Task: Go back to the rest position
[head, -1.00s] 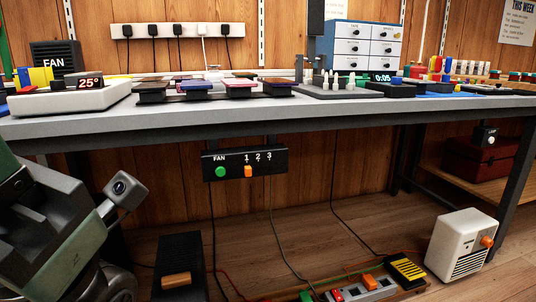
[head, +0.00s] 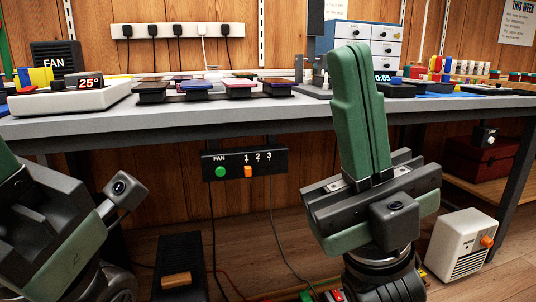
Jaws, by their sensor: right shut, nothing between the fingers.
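My right gripper (head: 352,52) stands upright in the right half of the head view. Its two green fingers are pressed together with nothing between them, and the tips point up in front of the bench's front edge. It hides part of the bench top and part of the small drawer cabinet. My left arm's end (head: 60,215) shows at the lower left, below the bench top, cut off by the picture's edge. Its fingers do not show clearly, so I cannot tell whether that gripper is open.
The grey bench (head: 230,119) spans the view, with several phones on dark stands (head: 195,86) and a 25° display (head: 90,83). A fan switch panel (head: 245,163) hangs under its edge. A black pedal box (head: 180,268) and a white heater-like box (head: 460,245) stand on the floor.

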